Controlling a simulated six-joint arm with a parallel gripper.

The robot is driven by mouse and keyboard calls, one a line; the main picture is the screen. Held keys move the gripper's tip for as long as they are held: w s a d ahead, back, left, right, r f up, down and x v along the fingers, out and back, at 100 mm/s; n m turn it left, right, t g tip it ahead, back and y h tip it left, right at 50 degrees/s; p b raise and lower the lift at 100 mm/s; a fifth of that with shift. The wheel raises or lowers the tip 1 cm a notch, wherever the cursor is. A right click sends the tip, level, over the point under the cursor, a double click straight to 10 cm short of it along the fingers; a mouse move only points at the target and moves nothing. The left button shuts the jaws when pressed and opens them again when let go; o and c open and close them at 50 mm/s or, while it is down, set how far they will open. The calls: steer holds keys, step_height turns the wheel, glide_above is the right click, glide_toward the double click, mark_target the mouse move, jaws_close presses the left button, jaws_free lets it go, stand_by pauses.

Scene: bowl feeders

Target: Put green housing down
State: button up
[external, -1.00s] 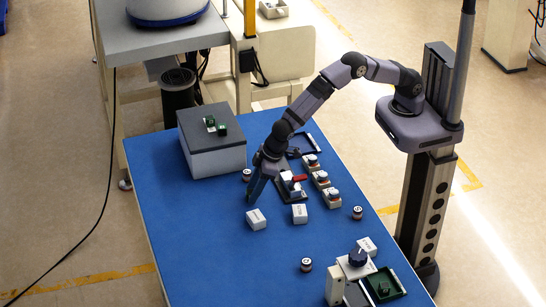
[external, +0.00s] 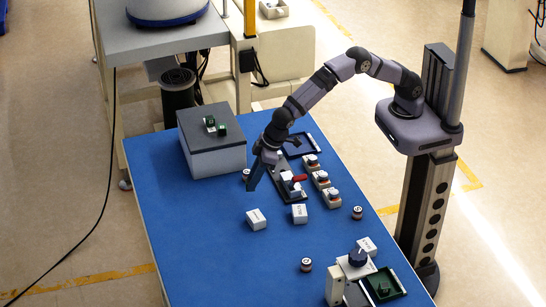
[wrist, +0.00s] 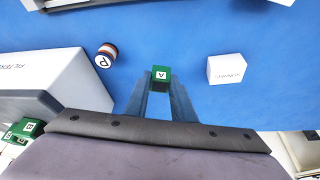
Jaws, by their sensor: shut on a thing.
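The green housing (wrist: 160,74), marked with a letter A on a white label, sits between my fingertips in the wrist view. My gripper (wrist: 161,84) is shut on it, with blue table behind it in that view. In the external view my gripper (external: 251,187) points down over the table, beside the grey box; the held housing cannot be made out there. Another green piece (external: 383,289) sits in the green tray (external: 397,286) at the lower right.
A white labelled block (external: 257,219) and a second one (external: 299,213) stand in front of my gripper. A round part marked P (wrist: 106,56) lies beside the grey box. A dark fixture with a red handle (external: 299,178) is to the right. The left front table is clear.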

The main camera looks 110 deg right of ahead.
steer(key=shift+r+b, duration=0.4)
steer(key=shift+r, duration=2.4)
steer(key=shift+n, duration=0.5)
steer(key=w+d+r+p, duration=0.1)
steer(key=d+r+p, duration=0.1)
steer(key=d, duration=0.3)
steer(key=w+d+r+p, duration=0.1)
steer(key=d+r+p, duration=0.1)
steer(key=d, duration=0.4)
steer(key=w+d+r+p, duration=0.1)
steer(key=d+r+p, duration=0.1)
steer(key=d, duration=0.3)
steer(key=shift+d+r, duration=0.35)
steer(key=shift+r, duration=0.45)
step_height(320, 180, up, 6)
steer(key=n+y+p, duration=0.1)
steer(key=n+p, duration=0.1)
steer(key=p, duration=0.2)
glide_above(217, 119)
steer(key=s, duration=0.2)
steer(key=shift+w+f+p, duration=0.1)
steer(key=shift+f+p, duration=1.6)
steer(key=shift+f, duration=3.5)
steer(key=shift+f, duration=0.1)
steer(key=o, duration=1)
